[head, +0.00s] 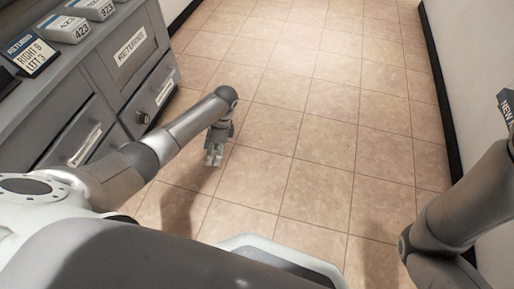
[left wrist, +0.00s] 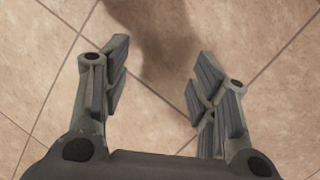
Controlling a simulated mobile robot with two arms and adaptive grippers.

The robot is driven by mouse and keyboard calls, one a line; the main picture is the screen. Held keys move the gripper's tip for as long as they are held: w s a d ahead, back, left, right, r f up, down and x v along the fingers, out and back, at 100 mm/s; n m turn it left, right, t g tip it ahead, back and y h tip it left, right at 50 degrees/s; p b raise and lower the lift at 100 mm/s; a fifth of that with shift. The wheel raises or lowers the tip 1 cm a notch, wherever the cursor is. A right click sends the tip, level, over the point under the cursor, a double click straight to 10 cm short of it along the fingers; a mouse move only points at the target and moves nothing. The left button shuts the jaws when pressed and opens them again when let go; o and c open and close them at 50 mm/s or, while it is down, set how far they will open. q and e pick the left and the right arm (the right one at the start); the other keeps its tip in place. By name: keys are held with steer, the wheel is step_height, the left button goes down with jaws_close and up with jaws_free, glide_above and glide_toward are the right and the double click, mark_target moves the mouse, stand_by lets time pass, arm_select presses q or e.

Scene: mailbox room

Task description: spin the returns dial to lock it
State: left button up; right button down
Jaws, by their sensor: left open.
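The returns dial (head: 142,117) is a small round knob on the front of the grey cabinet, in the head view at the left. It sits beside a drawer handle (head: 165,92), below a white RETURNS label (head: 130,46). A card (head: 30,54) on the cabinet top reads RETURNS, RIGHT 8, LEFT 3. My left gripper (head: 213,160) is open and empty, pointing down over the floor, to the right of the dial and apart from it. Its spread fingers in the left wrist view (left wrist: 157,75) have only floor tiles beneath.
White boxes (head: 68,28) marked with numbers lie on the cabinet top. Another drawer with a pale handle (head: 86,146) is nearer. The tiled floor (head: 310,110) is clear between cabinet and right wall.

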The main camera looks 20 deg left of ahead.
arm_select(q)
steer(key=w+d+r+m+t+h+p, duration=0.1)
steer(key=d+r+h+p, duration=0.1)
steer(key=d, duration=0.4)
steer(key=w+d+r+m+t+h+p, duration=0.1)
steer(key=w+d+m+t+h+p, duration=0.1)
steer(key=d+h, duration=0.2)
steer(key=shift+w+d+r+t, duration=0.15)
steer(key=shift+d+r+t, duration=0.2)
steer(key=shift+d, duration=1.15)
